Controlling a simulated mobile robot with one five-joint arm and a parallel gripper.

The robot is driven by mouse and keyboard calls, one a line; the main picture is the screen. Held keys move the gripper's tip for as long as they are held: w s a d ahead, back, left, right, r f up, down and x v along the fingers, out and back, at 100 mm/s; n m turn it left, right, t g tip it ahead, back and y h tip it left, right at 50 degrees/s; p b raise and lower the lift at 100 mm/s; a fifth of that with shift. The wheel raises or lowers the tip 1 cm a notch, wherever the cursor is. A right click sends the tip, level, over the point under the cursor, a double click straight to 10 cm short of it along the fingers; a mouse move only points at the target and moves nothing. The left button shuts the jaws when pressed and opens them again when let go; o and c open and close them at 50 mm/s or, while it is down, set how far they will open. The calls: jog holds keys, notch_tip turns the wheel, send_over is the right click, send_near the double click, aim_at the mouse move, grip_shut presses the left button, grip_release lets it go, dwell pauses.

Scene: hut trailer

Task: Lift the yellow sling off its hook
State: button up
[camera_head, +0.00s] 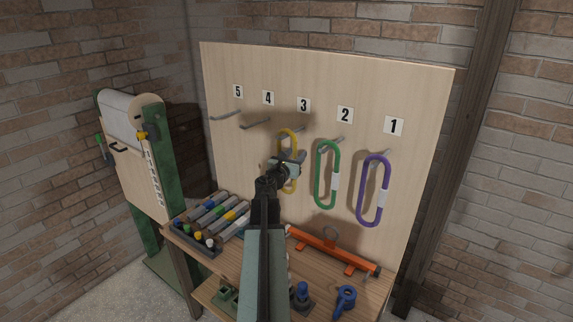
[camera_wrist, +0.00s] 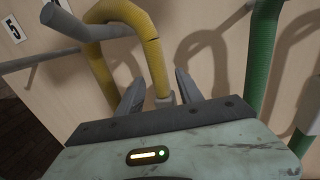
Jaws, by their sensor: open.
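The yellow sling (camera_head: 287,135) is a long loop hanging on the hook under label 3 on the wooden board. My gripper (camera_head: 284,166) is in front of its middle and hides part of it. In the wrist view the yellow sling (camera_wrist: 133,22) hangs over a grey hook (camera_wrist: 65,22). My open gripper's two fingers (camera_wrist: 160,96) point up at the sling, with one strand between them. I cannot tell whether either finger touches it.
A green sling (camera_head: 327,172) hangs close on the right at label 2, and a purple sling (camera_head: 373,190) at label 1. Hooks 4 (camera_head: 256,125) and 5 (camera_head: 226,115) are empty. Below, a workbench (camera_head: 268,254) holds markers, an orange bar (camera_head: 332,250) and blue items.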

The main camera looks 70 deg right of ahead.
jog(key=shift+d, duration=0.9)
jog(key=shift+a, duration=0.1)
grip_shut()
